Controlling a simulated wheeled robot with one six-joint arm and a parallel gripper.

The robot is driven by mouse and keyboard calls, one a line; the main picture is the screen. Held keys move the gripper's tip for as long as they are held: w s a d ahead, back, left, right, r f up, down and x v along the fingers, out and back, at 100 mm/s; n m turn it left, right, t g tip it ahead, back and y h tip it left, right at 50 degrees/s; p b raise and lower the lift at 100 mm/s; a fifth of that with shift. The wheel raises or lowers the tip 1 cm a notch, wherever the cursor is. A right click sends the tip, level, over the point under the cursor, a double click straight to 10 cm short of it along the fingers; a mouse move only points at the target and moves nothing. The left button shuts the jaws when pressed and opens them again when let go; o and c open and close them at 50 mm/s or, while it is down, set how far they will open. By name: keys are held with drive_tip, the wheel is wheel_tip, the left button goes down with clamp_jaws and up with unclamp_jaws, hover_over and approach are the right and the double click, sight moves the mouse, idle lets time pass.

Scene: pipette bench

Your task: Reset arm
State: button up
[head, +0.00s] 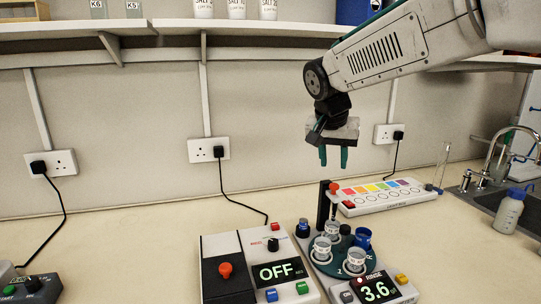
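My gripper (333,156) hangs from the arm at the upper right of centre in the head view. Its two green fingers point down, stand apart and show nothing between them. It is in the air above a round green carousel (325,266) that carries several small containers. A device (260,265) with a screen reading "OFF" and a red knob stands to the left of the carousel. A small display reading "3.6" (378,290) and the word "RINSE" are at the carousel's front.
A white strip with coloured squares (400,203) lies behind the carousel. A wash bottle (510,212), a sink (492,198) and a tap are at the right. Shelves (100,28) run above. The bench (130,240) is clear at centre left.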

drive_tip(key=s+d+f+n+y, duration=0.1)
drive_tip(key=s+d+f+n, duration=0.1)
drive_tip(key=s, duration=0.9)
drive_tip(key=s+d+f+n+g, duration=0.1)
drive_tip(key=s+d+f, duration=0.1)
drive_tip(key=s, duration=0.9)
drive_tip(key=s+d+f+n+g+y, duration=0.1)
drive_tip(key=s+f, duration=0.3)
drive_tip(key=s, duration=0.7)
drive_tip(key=shift+s+d+n+y, duration=0.3)
drive_tip(key=shift+s+d+n, duration=0.1)
drive_tip(key=shift+d+n, duration=0.4)
